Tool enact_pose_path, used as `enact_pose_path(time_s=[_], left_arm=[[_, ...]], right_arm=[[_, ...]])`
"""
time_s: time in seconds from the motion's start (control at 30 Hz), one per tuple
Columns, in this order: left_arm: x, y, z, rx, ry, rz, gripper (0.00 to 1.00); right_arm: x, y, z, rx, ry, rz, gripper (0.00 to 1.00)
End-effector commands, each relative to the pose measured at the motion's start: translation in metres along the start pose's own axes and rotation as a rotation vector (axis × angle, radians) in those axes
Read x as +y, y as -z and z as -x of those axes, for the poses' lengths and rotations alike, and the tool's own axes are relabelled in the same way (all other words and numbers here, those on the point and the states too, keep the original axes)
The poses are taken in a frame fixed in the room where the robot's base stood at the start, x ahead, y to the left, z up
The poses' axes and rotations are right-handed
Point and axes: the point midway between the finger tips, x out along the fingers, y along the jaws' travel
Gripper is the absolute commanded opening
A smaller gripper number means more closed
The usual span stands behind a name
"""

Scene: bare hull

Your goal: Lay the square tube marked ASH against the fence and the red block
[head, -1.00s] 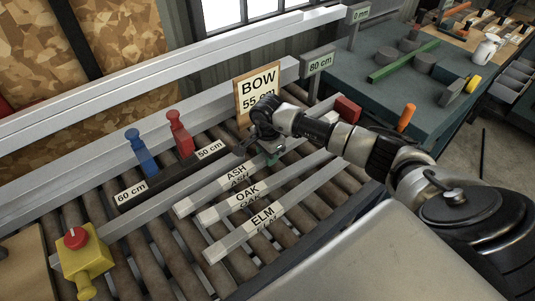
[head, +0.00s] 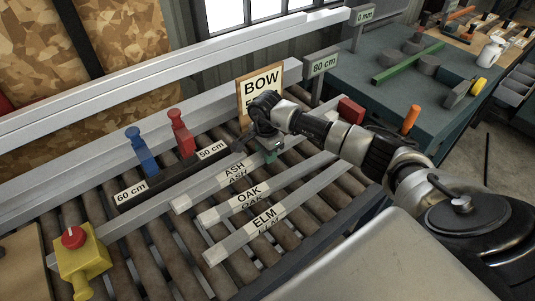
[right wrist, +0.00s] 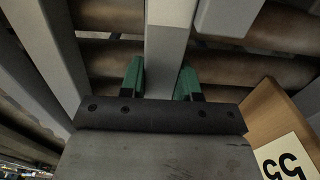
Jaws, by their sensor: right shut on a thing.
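The grey square tube marked ASH (head: 205,190) is the rearmost of three labelled tubes over the rollers. My right gripper (head: 270,152) is shut on it toward its far end; in the right wrist view the tube (right wrist: 168,45) runs between the green fingers (right wrist: 160,84). The fence, a long grey rail (head: 130,219), runs just behind the tube. The two look very close at the tube's near end; I cannot tell if they touch. The red block (head: 350,110) stands beyond my gripper. My arm hides the tube's far end. My left gripper is out of view.
The OAK tube (head: 220,209) and ELM tube (head: 235,243) lie in front. A yellow stop with a red knob (head: 82,262) is at the near left. Blue (head: 141,150) and red (head: 181,135) pegs and the BOW sign (head: 262,82) stand behind the fence.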

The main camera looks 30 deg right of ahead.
Motion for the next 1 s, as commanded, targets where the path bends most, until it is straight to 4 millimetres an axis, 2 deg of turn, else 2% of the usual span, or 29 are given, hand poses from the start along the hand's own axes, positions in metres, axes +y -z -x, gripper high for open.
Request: enact_pose_path(time_s=[1.0], left_arm=[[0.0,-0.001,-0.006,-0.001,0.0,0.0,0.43]], right_arm=[[-0.001,0.013,0.001,0.0,0.002,0.001,0.0]])
